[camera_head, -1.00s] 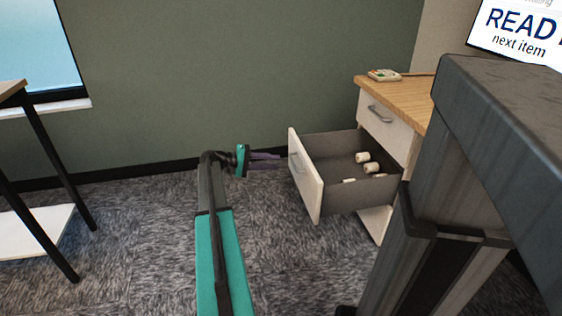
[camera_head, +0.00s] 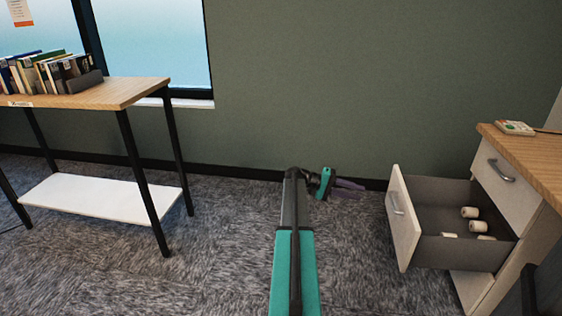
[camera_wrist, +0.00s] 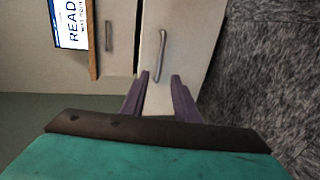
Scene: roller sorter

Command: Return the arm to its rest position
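My gripper (camera_head: 348,188) is at the end of my outstretched arm, in front of the open drawer (camera_head: 403,221) and left of it in the head view. In the wrist view my gripper (camera_wrist: 160,80) shows two purple fingers spread apart with nothing between them. The drawer front (camera_wrist: 178,45) and its metal handle (camera_wrist: 160,52) lie beyond the fingertips. The fingers look apart from the handle, though the exact gap is hard to tell.
The pulled-out drawer holds several white rolls (camera_head: 470,212). The cabinet (camera_head: 510,190) carries a small device (camera_head: 515,128) on top. A table (camera_head: 120,92) with books (camera_head: 45,72) stands at the left, over a white low shelf (camera_head: 100,198). Carpet between them is clear.

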